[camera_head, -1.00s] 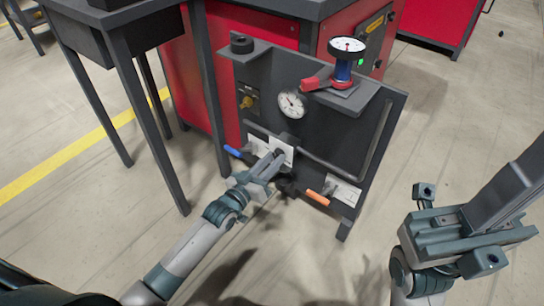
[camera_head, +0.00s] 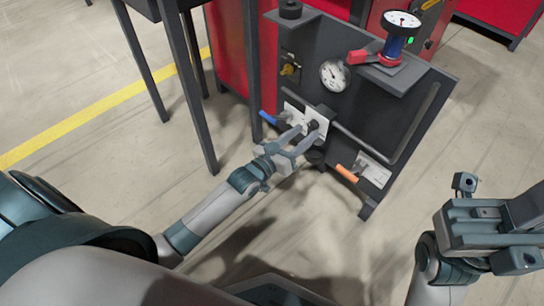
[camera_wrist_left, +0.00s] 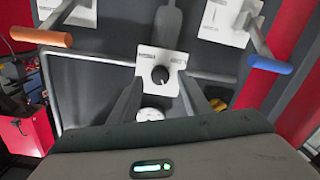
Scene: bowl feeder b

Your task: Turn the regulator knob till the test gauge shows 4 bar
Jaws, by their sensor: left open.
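The black regulator knob (camera_wrist_left: 160,75) sits on a white plate (camera_wrist_left: 172,58) on the dark panel. It also shows in the head view (camera_head: 313,125). My left gripper (camera_head: 306,134) is open in front of the knob. In the left wrist view its two fingers stand apart below the knob, which lies between their lines; I cannot tell whether they touch it. The test gauge (camera_head: 402,22) has a white dial on a blue body on the panel's shelf; its reading is too small to tell. My right gripper (camera_head: 491,222) is open and empty at the right, away from the panel.
A round panel gauge (camera_head: 333,75) is above the knob. A blue-handled lever (camera_head: 269,118) and an orange-handled lever (camera_head: 346,173) flank the knob. A yellow knob (camera_head: 290,69) and a red clamp (camera_head: 358,57) are higher up. Dark table legs (camera_head: 195,90) stand left of the panel.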

